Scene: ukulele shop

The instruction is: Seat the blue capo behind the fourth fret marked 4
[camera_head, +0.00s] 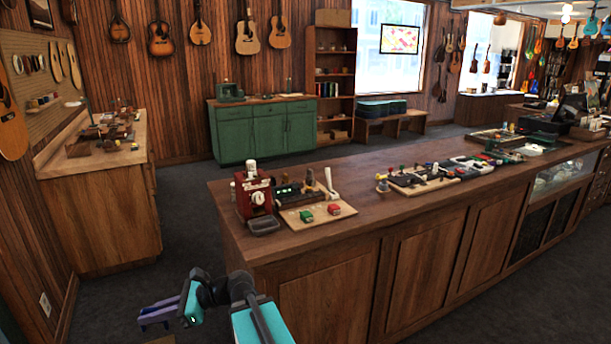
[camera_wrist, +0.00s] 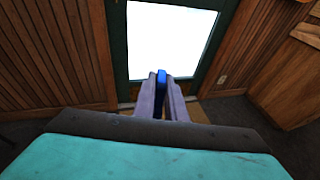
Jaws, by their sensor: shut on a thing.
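My gripper (camera_head: 156,314) is at the lower left of the head view, over the floor to the left of the wooden counter's near end. In the wrist view my gripper (camera_wrist: 168,98) has its two pale fingers shut on the blue capo (camera_wrist: 161,77), whose top edge shows between them. The capo cannot be made out in the head view. The fourth fret marked 4 cannot be made out in either view.
A long wooden counter (camera_head: 308,228) holds a red machine (camera_head: 252,196), a board (camera_head: 340,210) with small red and green pieces, and several tools. A workbench (camera_head: 105,200) stands left. A bright glass door (camera_wrist: 171,38) fills the wrist view's middle. Dark floor lies between bench and counter.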

